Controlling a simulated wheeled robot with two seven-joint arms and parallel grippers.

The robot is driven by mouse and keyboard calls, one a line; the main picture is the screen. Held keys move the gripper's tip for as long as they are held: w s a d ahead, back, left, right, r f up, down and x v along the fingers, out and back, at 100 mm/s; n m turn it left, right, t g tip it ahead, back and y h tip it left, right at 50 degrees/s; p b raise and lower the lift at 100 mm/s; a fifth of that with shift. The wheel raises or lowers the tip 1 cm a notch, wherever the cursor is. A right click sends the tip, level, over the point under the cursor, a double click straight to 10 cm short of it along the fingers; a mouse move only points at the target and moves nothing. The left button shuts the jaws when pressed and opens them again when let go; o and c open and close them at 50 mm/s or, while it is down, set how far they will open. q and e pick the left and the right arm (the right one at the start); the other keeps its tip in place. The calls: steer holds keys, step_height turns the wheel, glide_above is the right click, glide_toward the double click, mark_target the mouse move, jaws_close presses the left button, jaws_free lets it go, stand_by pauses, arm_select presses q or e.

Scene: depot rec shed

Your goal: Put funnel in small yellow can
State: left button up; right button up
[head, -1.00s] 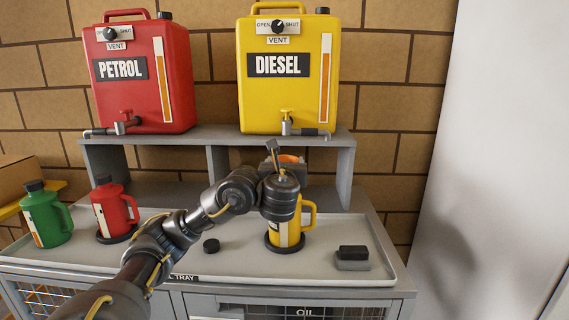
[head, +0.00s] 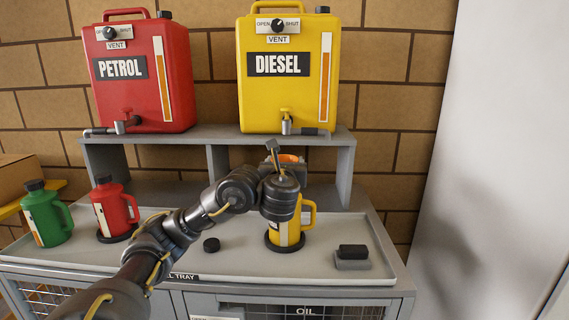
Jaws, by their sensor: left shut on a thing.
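The small yellow can (head: 291,232) stands upright on a dark round base in the grey tray, its handle to the right. My left wrist covers its top, so its mouth is hidden. My left gripper (head: 286,166) is mostly hidden behind the wrist, above and beyond the can in the picture. It is shut on the orange funnel (head: 290,158), of which only a small part shows. I cannot tell whether the funnel touches the can. My right gripper is not in view.
A red can (head: 114,207) and a green can (head: 45,214) stand at the left. A black cap (head: 211,245) and a dark block (head: 352,253) lie in the tray (head: 250,275). Red petrol (head: 145,95) and yellow diesel (head: 288,100) containers stand on the shelf above.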

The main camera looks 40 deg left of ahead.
arm_select(q)
steer(key=shift+f+b, duration=0.55)
steer(key=shift+f, duration=0.05)
steer(key=o, duration=0.7)
